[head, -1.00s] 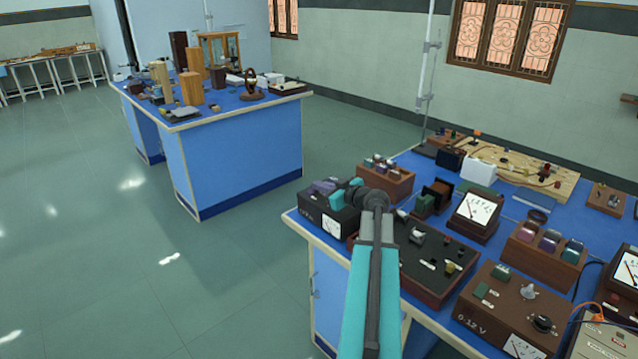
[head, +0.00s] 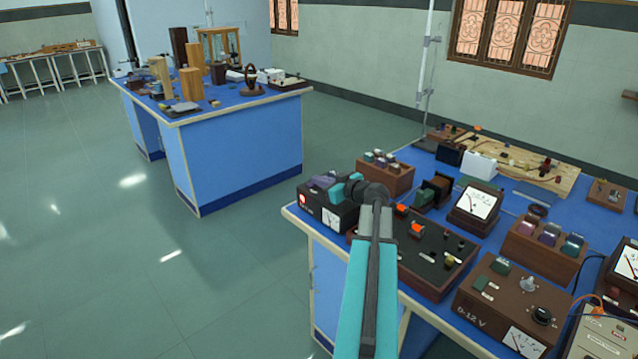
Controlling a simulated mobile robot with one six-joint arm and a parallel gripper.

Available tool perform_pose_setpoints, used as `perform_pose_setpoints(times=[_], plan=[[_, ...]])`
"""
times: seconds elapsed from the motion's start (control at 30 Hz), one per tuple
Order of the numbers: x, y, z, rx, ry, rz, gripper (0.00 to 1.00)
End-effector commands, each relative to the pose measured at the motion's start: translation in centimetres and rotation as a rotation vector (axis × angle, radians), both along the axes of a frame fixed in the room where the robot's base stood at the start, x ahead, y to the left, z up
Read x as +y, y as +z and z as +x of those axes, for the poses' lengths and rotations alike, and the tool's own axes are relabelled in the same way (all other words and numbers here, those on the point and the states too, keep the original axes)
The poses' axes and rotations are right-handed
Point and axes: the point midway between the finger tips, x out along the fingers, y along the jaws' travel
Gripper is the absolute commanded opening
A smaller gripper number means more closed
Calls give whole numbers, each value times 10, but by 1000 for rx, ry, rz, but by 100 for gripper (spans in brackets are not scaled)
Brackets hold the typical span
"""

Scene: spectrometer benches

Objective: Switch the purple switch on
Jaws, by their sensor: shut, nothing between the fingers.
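A purple switch (head: 321,182) sits on top of a black box with a white meter face (head: 333,217), at the left corner of the near bench. A red spot (head: 303,198) shows bright on the box's left end. My gripper (head: 337,188) is shut and empty over the box, just right of the purple switch. I cannot tell whether it touches the switch. My arm hides part of the box's right side. On the black-topped board (head: 437,258) beside it, two parts glow orange-red (head: 416,230).
A brown block with coloured tops (head: 386,180) stands behind my gripper. Another brown block (head: 545,246) with purple and teal tops, meters (head: 477,206) and a 0-12 V box (head: 490,303) crowd the bench to the right. The floor (head: 200,270) to the left is clear.

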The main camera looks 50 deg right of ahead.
Motion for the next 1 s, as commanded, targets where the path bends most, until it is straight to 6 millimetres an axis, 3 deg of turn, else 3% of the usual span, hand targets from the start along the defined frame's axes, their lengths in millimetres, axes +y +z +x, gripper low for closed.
perform_pose_setpoints(times=[0.27, 0.6, 1.0], plan=[[-2, 7, -1, 0, -2, -1, 0], [-2, 43, 1, -2, 4, -2, 0], [7, 56, -64, -3, 5, -1, 0]])
